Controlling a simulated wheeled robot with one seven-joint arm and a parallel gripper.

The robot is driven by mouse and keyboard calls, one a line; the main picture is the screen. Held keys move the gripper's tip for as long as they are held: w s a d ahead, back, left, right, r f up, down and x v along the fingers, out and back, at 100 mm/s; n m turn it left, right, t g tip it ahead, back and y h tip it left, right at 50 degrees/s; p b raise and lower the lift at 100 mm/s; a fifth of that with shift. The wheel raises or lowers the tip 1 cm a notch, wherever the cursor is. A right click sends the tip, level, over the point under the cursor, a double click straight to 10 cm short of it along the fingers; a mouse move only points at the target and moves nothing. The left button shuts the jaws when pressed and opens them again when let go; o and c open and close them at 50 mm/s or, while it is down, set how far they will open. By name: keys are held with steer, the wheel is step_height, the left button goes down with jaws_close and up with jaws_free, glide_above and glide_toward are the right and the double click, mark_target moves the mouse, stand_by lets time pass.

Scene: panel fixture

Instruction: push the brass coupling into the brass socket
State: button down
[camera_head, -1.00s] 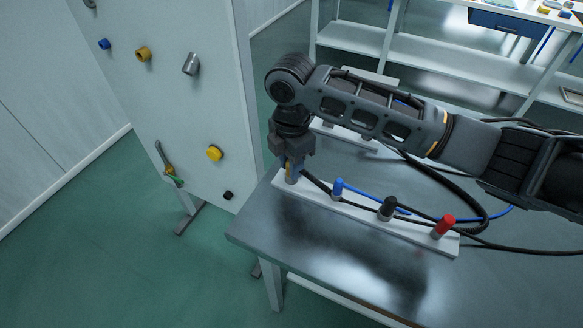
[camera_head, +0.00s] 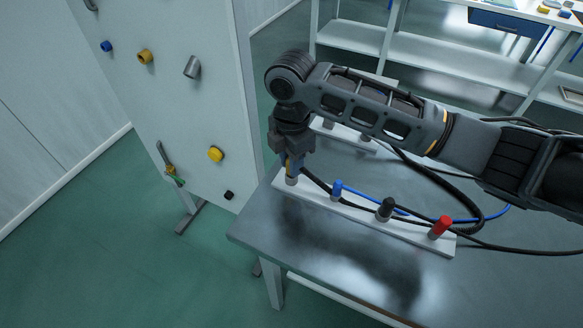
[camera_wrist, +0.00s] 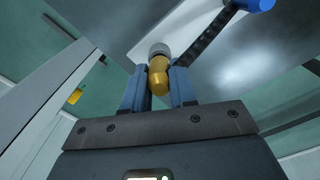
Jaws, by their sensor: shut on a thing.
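The brass coupling (camera_wrist: 158,76) is yellow-gold and sits between the two blue fingers of my gripper (camera_wrist: 158,88) in the wrist view. My gripper is shut on it. The coupling's far end meets a grey round holder (camera_wrist: 159,49) at the end of a white strip. In the head view my gripper (camera_head: 292,165) points down at the strip's left end, and the coupling is mostly hidden by the fingers. The brass socket (camera_head: 146,57) is a gold ring-like part on the upper part of the upright panel, left of my gripper and well apart from it.
The white strip (camera_head: 335,207) on the metal table (camera_head: 300,255) also holds blue, black and red plugs (camera_head: 440,227) with cables. The panel (camera_head: 190,110) carries a grey cylinder (camera_head: 192,67), a yellow knob (camera_head: 215,154) and a lever (camera_head: 165,158). Open space lies between panel and table.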

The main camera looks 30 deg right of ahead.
steer(key=shift+r+p, duration=0.9)
steer(key=shift+r, duration=0.1)
stand_by(0.4)
steer(key=shift+r+p, duration=1.7)
steer(key=shift+r, duration=0.85)
steer(key=c, duration=1.5)
jaws_free()
jaws_close()
